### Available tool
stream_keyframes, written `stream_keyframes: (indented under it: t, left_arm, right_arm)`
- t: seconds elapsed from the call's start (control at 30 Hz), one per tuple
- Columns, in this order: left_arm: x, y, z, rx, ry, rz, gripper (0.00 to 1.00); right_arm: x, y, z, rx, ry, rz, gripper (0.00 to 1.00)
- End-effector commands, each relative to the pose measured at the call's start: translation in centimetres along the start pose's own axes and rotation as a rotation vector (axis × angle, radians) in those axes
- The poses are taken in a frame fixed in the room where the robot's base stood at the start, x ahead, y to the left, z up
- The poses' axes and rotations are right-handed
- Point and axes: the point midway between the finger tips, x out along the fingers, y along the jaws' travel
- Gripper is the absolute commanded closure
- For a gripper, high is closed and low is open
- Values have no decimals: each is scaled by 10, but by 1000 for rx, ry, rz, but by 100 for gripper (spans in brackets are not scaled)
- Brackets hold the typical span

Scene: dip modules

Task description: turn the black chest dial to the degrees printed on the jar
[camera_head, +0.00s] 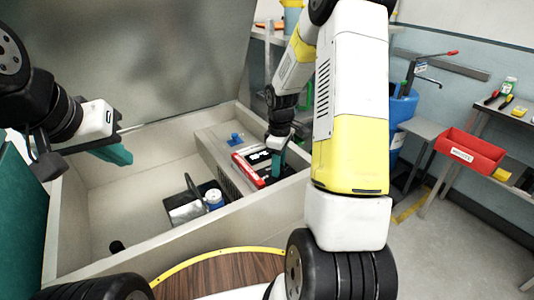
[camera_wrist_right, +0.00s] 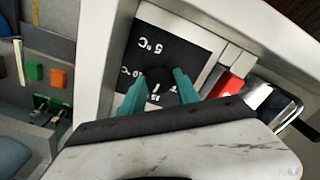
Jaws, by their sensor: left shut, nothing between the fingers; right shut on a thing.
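The black dial (camera_wrist_right: 158,76) sits on a black panel (camera_wrist_right: 140,48) with upside-down white temperature marks; one reads 5°C, others are partly covered. My right gripper (camera_wrist_right: 158,90) is shut on the dial, one teal finger on each side. In the head view, my right gripper (camera_head: 277,163) is over the panel (camera_head: 258,157) on the chest (camera_head: 222,160), hiding the dial. A small white and blue jar (camera_head: 214,199) stands inside the open chest; its print is too small to read. My left gripper (camera_head: 116,154) is shut and empty above the chest's left side.
The raised lid (camera_head: 130,55) stands behind the chest. A red part (camera_head: 247,170) and a blue knob (camera_head: 235,139) are near the panel. A red bin (camera_head: 469,152) is at the right.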

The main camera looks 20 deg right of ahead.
Motion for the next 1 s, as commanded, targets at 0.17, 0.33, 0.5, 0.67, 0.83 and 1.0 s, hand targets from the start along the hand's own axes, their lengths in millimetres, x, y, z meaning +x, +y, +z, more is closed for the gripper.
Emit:
stream_keyframes:
  t: [0.17,0.33,0.5,0.67,0.83,1.0]
  left_arm:
    - [0,0,0,0,0,0,100]
    - [0,0,0,0,0,0,100]
    - [0,0,0,0,0,0,100]
    - [0,0,0,0,0,0,100]
    - [0,0,0,0,0,0,100]
    - [0,0,0,0,0,0,100]
  right_arm:
    - [-1,0,0,142,0,2,100]
    - [-1,0,0,302,0,2,100]
    - [-1,0,-1,464,1,2,100]
    - [-1,0,-1,616,1,2,100]
    - [-1,0,0,767,1,2,100]
    - [-1,0,-1,896,1,2,100]
